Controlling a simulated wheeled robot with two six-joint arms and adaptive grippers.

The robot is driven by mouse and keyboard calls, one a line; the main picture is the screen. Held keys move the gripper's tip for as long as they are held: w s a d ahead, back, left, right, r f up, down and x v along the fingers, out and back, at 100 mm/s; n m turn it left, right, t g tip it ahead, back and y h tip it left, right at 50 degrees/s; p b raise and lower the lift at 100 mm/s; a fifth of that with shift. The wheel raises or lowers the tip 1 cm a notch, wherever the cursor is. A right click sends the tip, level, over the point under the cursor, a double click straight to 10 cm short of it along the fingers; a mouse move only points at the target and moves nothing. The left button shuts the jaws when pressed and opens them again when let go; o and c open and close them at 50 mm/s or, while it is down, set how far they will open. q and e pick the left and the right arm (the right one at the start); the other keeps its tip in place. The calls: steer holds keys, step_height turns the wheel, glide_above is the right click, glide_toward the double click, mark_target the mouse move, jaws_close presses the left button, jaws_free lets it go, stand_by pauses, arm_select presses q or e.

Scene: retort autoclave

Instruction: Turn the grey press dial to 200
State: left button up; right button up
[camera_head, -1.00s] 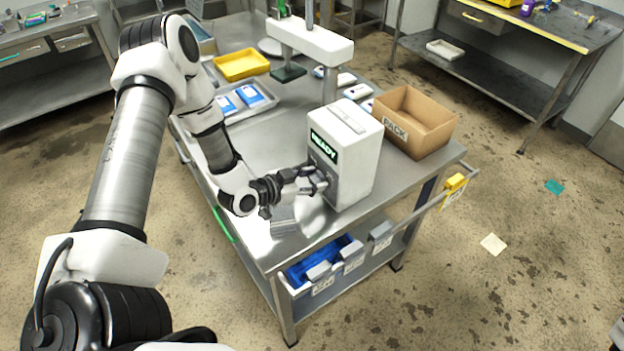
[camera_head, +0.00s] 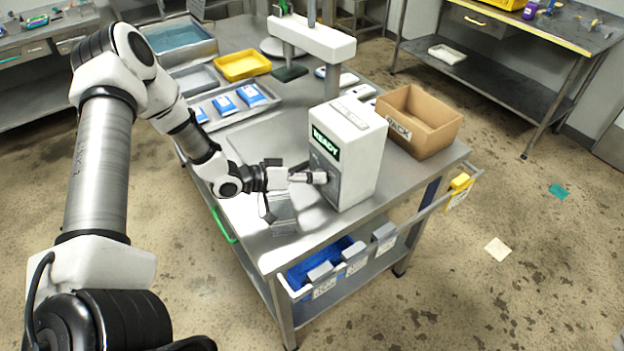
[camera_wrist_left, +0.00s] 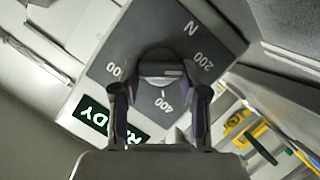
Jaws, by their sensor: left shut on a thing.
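The press is a white box (camera_head: 358,150) with a lit green READY sign (camera_head: 325,142) on its front. The grey dial (camera_wrist_left: 160,68) sits on its dark front panel (camera_wrist_left: 200,25). My left gripper (camera_head: 318,177) is at that panel. In the wrist view its two fingers (camera_wrist_left: 160,88) are shut on the dial, one on each side. The panel shows N, 200, 400 and a partly hidden number ending in 00. A small white mark lies between the dial and the 400. I cannot tell for sure which number the dial points at. My right gripper is not in view.
A cardboard box (camera_head: 453,128) stands right of the press. A sealing stand (camera_head: 310,38) and a yellow tray (camera_head: 242,65) are behind. A metal tray (camera_head: 263,101) holds blue-labelled packs. A blue bin (camera_head: 296,277) sits on the shelf below.

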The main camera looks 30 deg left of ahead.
arm_select(q)
steer(key=shift+a+n+h, duration=0.1)
steer(key=shift+n+h, duration=0.4)
steer(key=shift+n, duration=0.1)
steer(key=o, duration=1.1)
steer(key=shift+w, duration=0.1)
steer(key=shift+o, duration=0.2)
steer(key=v, duration=0.6)
steer(key=shift+s+a+r, duration=0.15)
steer(key=shift+s+a, duration=0.05)
steer(key=shift+a, duration=0.05)
steer(key=shift+s+a, duration=0.25)
steer(key=shift+s, duration=0.1)
